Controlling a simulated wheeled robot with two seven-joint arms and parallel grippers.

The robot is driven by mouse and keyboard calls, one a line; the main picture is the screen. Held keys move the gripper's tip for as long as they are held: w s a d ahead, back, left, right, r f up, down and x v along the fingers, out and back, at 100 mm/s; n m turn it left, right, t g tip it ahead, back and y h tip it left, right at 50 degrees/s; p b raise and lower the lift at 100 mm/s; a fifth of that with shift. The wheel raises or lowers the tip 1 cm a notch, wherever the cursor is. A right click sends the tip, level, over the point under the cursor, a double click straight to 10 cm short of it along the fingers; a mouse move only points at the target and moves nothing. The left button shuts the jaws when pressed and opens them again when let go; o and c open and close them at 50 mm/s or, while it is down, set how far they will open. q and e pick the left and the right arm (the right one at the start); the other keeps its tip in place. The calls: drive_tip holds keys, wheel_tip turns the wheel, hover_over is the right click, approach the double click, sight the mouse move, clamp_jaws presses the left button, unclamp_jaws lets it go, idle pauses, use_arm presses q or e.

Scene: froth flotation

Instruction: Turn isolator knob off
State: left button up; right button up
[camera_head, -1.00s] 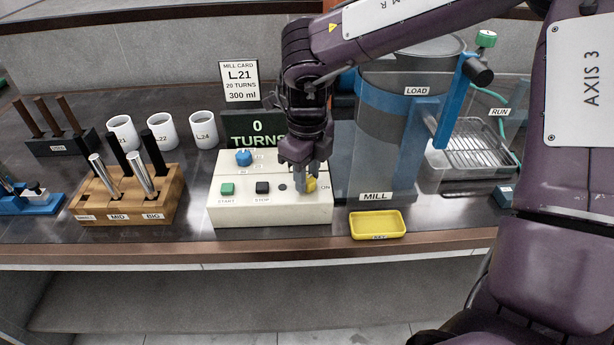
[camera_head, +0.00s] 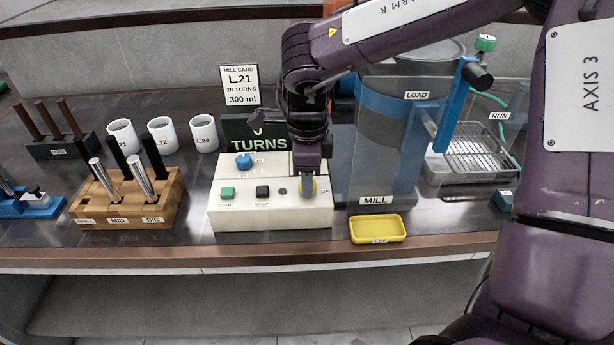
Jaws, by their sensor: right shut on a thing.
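The isolator knob (camera_head: 313,188) is yellow and sits at the right end of the white control box (camera_head: 290,216), beside the "ON" label. My right gripper (camera_head: 308,186) points down over the box and is shut on the knob, which its fingers partly hide. The box also carries a green START button (camera_head: 227,192), a black STOP button (camera_head: 262,191) and a blue knob (camera_head: 243,160). My left gripper is not in view.
The mill (camera_head: 385,130) with its clear guard stands right of the box. A yellow tray (camera_head: 377,229) lies in front of it. A turns display (camera_head: 240,131) and mill card (camera_head: 240,86) stand behind. A wooden tool block (camera_head: 130,207) and white cups (camera_head: 203,134) are left.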

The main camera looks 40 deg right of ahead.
idle(0.4)
drive_tip(key=o, duration=1)
wheel_tip(320, 180, up, 8)
drive_tip(key=shift+f, duration=0.1)
